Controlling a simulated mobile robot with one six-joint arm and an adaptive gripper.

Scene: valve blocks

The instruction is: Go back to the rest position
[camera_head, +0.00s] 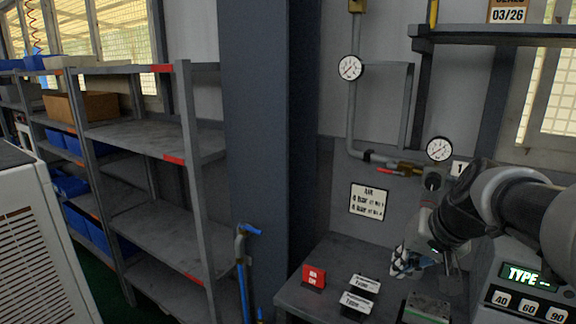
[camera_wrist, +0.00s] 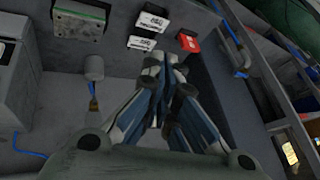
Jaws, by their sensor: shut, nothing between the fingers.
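My gripper (camera_head: 447,262) hangs over the right part of the grey bench (camera_head: 330,293), below my bent arm at the right of the head view.
A red block (camera_head: 314,276), two white-labelled boxes (camera_head: 365,283) (camera_head: 356,302) and a metal block (camera_head: 427,308) sit on the bench. A display unit (camera_head: 528,277) stands at right. Gauges (camera_head: 350,67) (camera_head: 439,149) and a pipe are on the wall. Shelves (camera_head: 150,137) stand left.

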